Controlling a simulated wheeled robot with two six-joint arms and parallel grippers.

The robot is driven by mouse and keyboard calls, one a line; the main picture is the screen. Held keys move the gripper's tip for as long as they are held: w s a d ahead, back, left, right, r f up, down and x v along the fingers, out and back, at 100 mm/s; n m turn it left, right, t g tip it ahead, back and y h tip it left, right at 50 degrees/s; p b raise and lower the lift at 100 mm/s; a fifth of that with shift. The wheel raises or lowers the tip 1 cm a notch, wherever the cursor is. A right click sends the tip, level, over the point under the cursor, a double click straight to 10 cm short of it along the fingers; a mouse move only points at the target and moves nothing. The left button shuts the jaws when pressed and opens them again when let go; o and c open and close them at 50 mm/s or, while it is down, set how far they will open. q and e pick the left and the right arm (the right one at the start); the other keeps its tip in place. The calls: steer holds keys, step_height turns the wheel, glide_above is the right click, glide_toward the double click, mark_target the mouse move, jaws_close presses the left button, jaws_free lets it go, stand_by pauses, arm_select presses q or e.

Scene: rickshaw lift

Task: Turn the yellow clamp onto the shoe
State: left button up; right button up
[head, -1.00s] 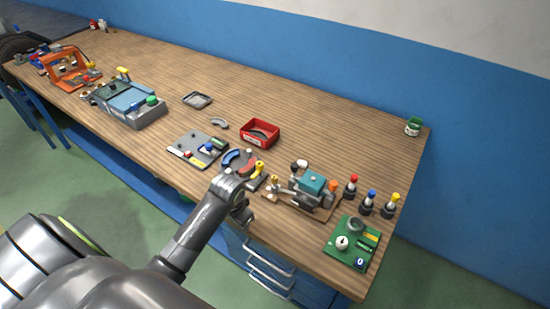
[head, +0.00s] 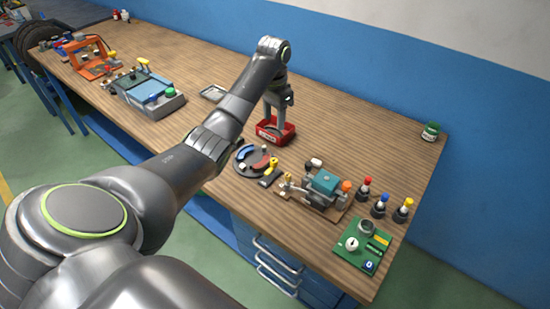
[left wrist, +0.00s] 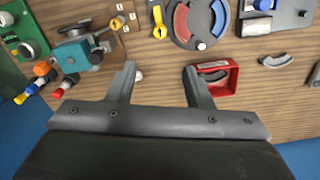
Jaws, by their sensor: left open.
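A dark round plate (head: 240,168) lies near the table's front edge, with a blue shoe (head: 243,153) and a red shoe (head: 261,163) on it. The yellow clamp (head: 271,168) sits at the plate's right edge, beside the red shoe. In the left wrist view the clamp (left wrist: 158,20) stands upright in the picture, next to the red shoe (left wrist: 181,23), with the blue shoe (left wrist: 218,18) further right. My left gripper (head: 275,122) is open and empty, pointing down by the red bin, behind the plate. My right gripper is out of view.
The red bin (head: 289,134) with a grey curved piece stands by my left fingers. A teal-topped device (head: 325,182), several coloured-top posts (head: 380,204) and a green board (head: 361,244) stand to the right. The back of the table is mostly clear.

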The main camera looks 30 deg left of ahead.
mark_target(274, 160)
arm_select(q)
step_height(274, 160, down, 18)
steer(key=shift+r+b, duration=0.25)
steer(key=shift+b, duration=0.3)
steer(key=shift+c, duration=0.3)
steer(key=c, duration=0.9)
